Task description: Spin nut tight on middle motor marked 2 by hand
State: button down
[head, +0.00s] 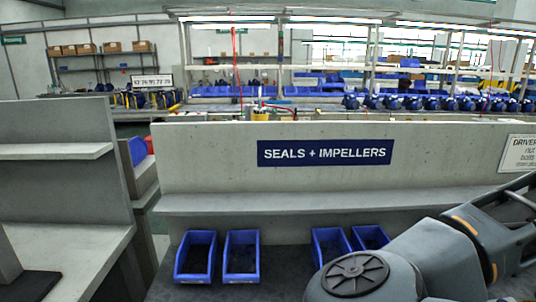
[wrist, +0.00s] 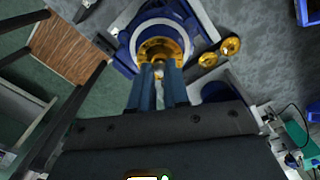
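In the wrist view a blue motor (wrist: 196,15) with a white-and-blue round housing lies ahead of my gripper, with a brass-coloured ring (wrist: 160,48) at its centre. My gripper (wrist: 157,70) points at this ring, its two fingers close together in front of its lower part. A small pale piece (wrist: 159,84) shows in the narrow gap between the fingers; I cannot tell whether it is a nut or a shaft, or whether the fingers grip it. No number 2 is readable on the motor. The head view shows my arm at lower right but not the gripper.
Two brass-coloured round parts (wrist: 230,46) lie right of the motor in the wrist view. A brown slatted board (wrist: 68,47) is at left. In the head view, blue bins (head: 241,258) stand below the "SEALS + IMPELLERS" sign (head: 325,152). A grey partition (head: 50,170) rises at left.

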jog(key=m, duration=0.3)
jog(key=shift+b, duration=0.3)
jog(key=m, duration=0.3)
jog(key=shift+m+b, duration=0.3)
jog(key=shift+m, duration=0.1)
jog(key=m+b, duration=0.1)
jog(key=m, duration=0.2)
jog(key=shift+f+m, duration=0.1)
jog(key=shift+m, duration=0.2)
jog(key=m, duration=0.3)
jog(key=shift+m+b, duration=0.3)
jog(key=shift+b, duration=0.05)
